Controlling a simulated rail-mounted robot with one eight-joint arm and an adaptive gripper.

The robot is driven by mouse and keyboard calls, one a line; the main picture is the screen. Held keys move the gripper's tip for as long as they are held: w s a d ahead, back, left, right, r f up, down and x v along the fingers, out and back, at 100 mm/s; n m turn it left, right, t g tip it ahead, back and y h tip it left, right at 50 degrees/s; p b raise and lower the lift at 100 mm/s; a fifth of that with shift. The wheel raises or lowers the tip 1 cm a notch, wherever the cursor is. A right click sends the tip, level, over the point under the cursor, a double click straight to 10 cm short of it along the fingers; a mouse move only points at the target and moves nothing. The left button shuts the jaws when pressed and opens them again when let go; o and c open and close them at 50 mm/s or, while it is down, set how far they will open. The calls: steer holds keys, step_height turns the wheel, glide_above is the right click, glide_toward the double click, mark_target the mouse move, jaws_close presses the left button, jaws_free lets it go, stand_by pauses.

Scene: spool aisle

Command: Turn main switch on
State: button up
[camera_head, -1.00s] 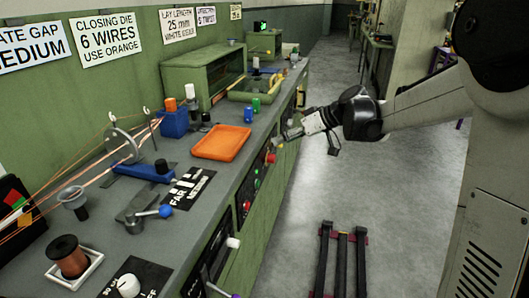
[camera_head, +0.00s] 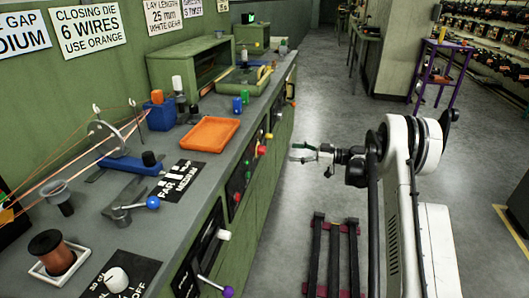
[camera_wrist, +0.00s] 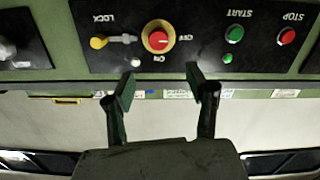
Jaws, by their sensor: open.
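The main switch is a red rotary knob on a yellow round plate (camera_wrist: 158,38), marked ON and OFF, upside down in the wrist view. I cannot tell which way its knob points. In the head view it shows as a small red knob (camera_head: 262,150) on the bench front. A yellow-ended lock pin (camera_wrist: 98,42) marked LOCK lies beside it, its grey shaft pointing toward the switch. My gripper (camera_wrist: 162,88) is open and empty, its fingers straddling the switch's line but apart from it. In the head view my gripper (camera_head: 303,152) hangs in the aisle facing the panel.
A green START button (camera_wrist: 234,34) and a red STOP button (camera_wrist: 287,36) share the panel. The bench top holds an orange tray (camera_head: 208,134) and a copper spool (camera_head: 52,251). A white knob (camera_head: 224,235) and a purple-ended lever (camera_head: 226,291) protrude from the front.

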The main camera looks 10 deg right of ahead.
mark_target(265, 150)
steer(key=shift+y, duration=0.3)
steer(key=b+x, duration=0.1)
steer(key=x, duration=0.3)
steer(key=f+b+x, duration=0.1)
steer(key=x, duration=0.3)
steer(key=b+x, duration=0.1)
steer(key=x, duration=0.4)
steer(key=shift+w+f, duration=0.15)
steer(key=shift+f, duration=0.05)
steer(key=shift+c, duration=0.6)
steer(key=c, duration=1)
